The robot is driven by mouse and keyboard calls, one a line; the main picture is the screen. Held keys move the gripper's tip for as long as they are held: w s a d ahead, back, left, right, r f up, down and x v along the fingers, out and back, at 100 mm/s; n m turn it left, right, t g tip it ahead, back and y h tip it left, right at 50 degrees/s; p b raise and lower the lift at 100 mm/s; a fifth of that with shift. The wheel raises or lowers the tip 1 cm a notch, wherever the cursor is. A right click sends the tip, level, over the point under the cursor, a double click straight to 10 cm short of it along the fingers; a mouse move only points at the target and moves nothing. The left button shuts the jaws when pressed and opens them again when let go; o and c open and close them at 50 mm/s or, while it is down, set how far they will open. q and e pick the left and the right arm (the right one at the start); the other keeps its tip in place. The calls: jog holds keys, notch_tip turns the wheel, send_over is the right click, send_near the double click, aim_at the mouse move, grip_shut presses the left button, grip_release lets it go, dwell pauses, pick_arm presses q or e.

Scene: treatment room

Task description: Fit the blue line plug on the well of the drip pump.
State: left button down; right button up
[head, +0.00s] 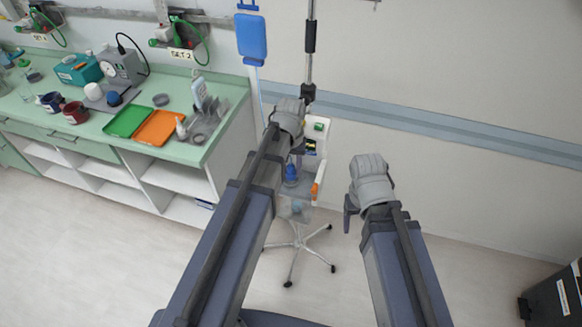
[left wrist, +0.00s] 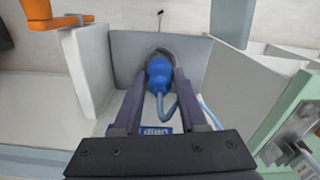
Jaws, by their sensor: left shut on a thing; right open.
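The blue line plug (left wrist: 158,76) is between the two fingers of my left gripper (left wrist: 158,82), which is shut on it. The plug's far end is at the dark round well (left wrist: 155,53) in the grey panel of the drip pump (left wrist: 200,52); I cannot tell how deep it sits. A blue line curves from the plug to the right. In the head view, the blue plug (head: 291,173) shows at the front of the white pump (head: 318,138), below my left wrist, which hides part of the pump. My right gripper (head: 349,213) is open and empty, right of the pump.
The pump is on a wheeled stand (head: 298,242), with a blue bag (head: 252,37) hanging above left. An orange part (left wrist: 50,15) projects beside the pump's side wall. A green counter (head: 190,150) with trays stands left. The floor right is clear up to a dark bin (head: 555,298).

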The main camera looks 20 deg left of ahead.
pick_arm(q)
jog(key=shift+f+b, duration=1.25)
dwell(1.3)
jog(key=shift+c, duration=1.8)
grip_release()
jog(key=shift+r, duration=0.15)
notch_tip(320, 180, up, 7)
jog(key=p, duration=0.7)
jog(key=shift+f, duration=0.2)
